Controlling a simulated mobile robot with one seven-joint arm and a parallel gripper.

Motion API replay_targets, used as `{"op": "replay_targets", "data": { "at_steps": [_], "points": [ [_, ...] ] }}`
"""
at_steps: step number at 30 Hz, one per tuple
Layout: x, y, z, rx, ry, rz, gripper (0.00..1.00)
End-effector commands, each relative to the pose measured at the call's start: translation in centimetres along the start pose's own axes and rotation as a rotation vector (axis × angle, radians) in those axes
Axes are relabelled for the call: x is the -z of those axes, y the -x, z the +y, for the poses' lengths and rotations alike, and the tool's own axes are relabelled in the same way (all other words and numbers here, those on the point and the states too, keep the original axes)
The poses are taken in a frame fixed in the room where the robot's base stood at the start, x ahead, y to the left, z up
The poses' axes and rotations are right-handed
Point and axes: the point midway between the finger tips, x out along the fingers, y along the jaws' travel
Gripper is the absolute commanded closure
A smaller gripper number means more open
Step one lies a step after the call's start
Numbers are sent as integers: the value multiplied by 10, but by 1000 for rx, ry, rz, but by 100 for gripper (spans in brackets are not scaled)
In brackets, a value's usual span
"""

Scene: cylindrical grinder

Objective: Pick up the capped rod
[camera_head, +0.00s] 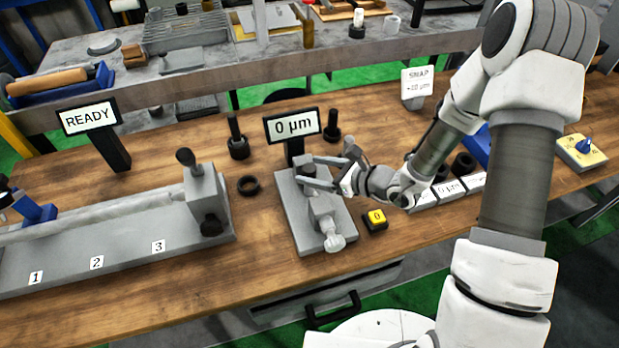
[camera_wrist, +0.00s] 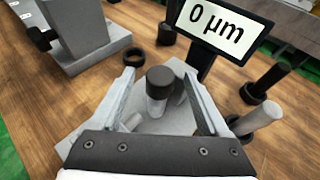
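The capped rod, a short light grey cylinder with a dark cap (camera_wrist: 159,82), stands upright on the grey gauge fixture (camera_wrist: 178,66) in the wrist view. In the head view, its dark top (camera_head: 304,168) shows on the fixture (camera_head: 283,209) below the "0 µm" display. My gripper (camera_head: 312,172) reaches in from the right with its fingers spread. In the wrist view, my gripper (camera_wrist: 160,88) is open, with one finger on each side of the rod and gaps visible. The rod's lower end is partly hidden.
The "0 µm" display (camera_head: 293,126) stands close behind the fixture. Dark posts (camera_head: 237,138) (camera_head: 332,126) flank it, and a black ring (camera_head: 249,185) lies to the left. The long grey grinder bed (camera_head: 110,240) fills the left; a yellow button (camera_head: 376,217) is at front right.

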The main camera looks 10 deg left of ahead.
Motion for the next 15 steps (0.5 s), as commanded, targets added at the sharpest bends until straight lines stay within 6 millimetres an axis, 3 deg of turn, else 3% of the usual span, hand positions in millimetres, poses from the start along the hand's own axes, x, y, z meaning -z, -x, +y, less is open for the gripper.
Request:
{"op": "replay_targets", "data": {
  "at_steps": [2,13,15],
  "points": [
    [0,0,0,0,0,0,34],
    [0,1,0,0,0,0,100],
    [0,1,0,0,0,0,100]
  ]
}}
